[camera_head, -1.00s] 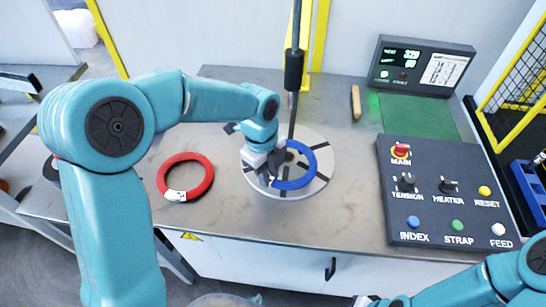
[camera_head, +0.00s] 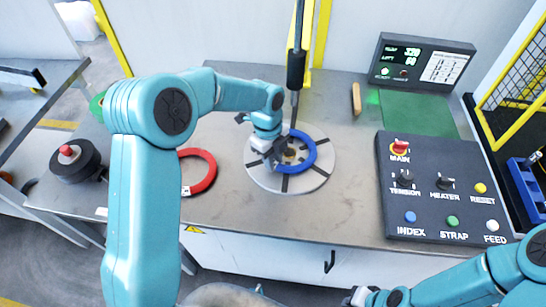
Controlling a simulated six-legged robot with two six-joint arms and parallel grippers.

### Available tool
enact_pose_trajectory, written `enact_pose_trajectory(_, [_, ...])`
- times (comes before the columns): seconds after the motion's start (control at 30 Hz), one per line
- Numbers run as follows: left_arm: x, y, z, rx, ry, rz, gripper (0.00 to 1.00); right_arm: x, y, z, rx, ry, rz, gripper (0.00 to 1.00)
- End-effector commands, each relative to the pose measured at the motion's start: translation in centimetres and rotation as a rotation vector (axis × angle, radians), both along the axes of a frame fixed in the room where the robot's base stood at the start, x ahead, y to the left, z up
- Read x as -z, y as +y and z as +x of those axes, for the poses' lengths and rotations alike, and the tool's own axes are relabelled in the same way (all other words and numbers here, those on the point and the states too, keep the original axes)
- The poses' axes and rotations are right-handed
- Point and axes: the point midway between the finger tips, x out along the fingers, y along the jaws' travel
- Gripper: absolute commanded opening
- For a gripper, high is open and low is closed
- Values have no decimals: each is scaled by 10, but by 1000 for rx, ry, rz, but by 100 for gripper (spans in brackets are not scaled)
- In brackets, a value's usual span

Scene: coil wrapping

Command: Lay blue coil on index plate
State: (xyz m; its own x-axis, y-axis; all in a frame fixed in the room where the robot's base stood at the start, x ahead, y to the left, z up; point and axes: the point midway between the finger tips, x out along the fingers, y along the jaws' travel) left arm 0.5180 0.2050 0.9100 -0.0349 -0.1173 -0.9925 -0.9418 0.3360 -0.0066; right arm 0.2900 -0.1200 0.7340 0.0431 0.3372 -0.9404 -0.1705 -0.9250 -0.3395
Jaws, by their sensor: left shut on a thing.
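The blue coil (camera_head: 308,161) lies over the round grey index plate (camera_head: 318,180), roughly around its centre. My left gripper (camera_head: 272,158) is at the coil's left side, shut on it, and covers that part of the ring. Whether the coil touches the plate all round I cannot tell. My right gripper (camera_head: 359,297) is low at the bottom edge, far from the plate, and its fingers are too small to read.
A red coil (camera_head: 205,173) lies left of the plate, partly behind my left arm. A dark post (camera_head: 297,70) stands behind the plate. A control panel (camera_head: 440,190) is on the right. A wooden-handled tool (camera_head: 356,99) and green mat (camera_head: 418,114) lie behind.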

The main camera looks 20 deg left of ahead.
Motion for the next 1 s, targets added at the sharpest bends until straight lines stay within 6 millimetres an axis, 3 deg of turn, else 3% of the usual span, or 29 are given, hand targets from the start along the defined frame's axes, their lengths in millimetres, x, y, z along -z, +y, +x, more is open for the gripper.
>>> enact_pose_trajectory(0.03, [2,0,0,0,0,0,28,2,0,0,0,0,0,0])
enact_pose_trajectory(0.1, [1,0,0,0,0,0,50,1,0,0,0,0,0,0])
enact_pose_trajectory(0.5, [-8,1,1,0,-2,0,50,-1,0,0,0,0,0,0])
enact_pose_trajectory(1.0, [-109,13,5,0,-3,1,50,4,0,0,0,0,0,0])
